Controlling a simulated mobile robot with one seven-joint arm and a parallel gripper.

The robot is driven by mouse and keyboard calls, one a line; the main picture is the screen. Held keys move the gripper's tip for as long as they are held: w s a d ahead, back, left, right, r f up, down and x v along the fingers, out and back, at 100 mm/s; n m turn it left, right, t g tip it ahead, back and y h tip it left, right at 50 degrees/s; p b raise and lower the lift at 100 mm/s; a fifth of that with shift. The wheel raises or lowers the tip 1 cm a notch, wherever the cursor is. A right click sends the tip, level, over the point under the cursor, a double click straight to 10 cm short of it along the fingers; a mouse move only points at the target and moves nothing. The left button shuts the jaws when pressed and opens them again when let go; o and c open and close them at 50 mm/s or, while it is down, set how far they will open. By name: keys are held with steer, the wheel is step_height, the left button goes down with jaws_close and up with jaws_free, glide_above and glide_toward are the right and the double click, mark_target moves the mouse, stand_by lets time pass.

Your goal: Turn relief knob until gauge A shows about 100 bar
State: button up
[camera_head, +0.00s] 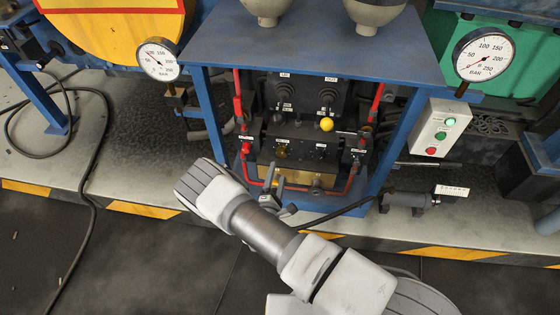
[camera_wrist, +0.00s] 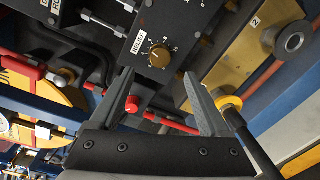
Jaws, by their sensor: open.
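The relief knob (camera_wrist: 159,56) is a small round brass dial on a black panel, with a printed scale and the word RELIEF beside it. It also shows small in the head view (camera_head: 281,152). My gripper (camera_wrist: 159,76) is open and empty, and the knob appears between and beyond its fingertips, apart from them. In the head view my arm partly hides the gripper. A left gauge (camera_head: 158,59) has its needle toward the upper left. A right gauge (camera_head: 484,54) has its needle toward the lower left, near the scale's low end. I cannot read which is gauge A.
A blue frame (camera_head: 300,45) surrounds the valve panel. A yellow ball (camera_head: 327,124) and red pipes are close by. In the wrist view a red part (camera_wrist: 132,104) and a yellow ring (camera_wrist: 229,102) lie near the fingers. A button box (camera_head: 438,128) stands to the right.

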steer(key=s+a, duration=0.1)
steer(key=s, duration=0.8)
steer(key=shift+r+p, duration=0.25)
steer(key=shift+p, duration=0.2)
steer(key=shift+s+a, duration=0.15)
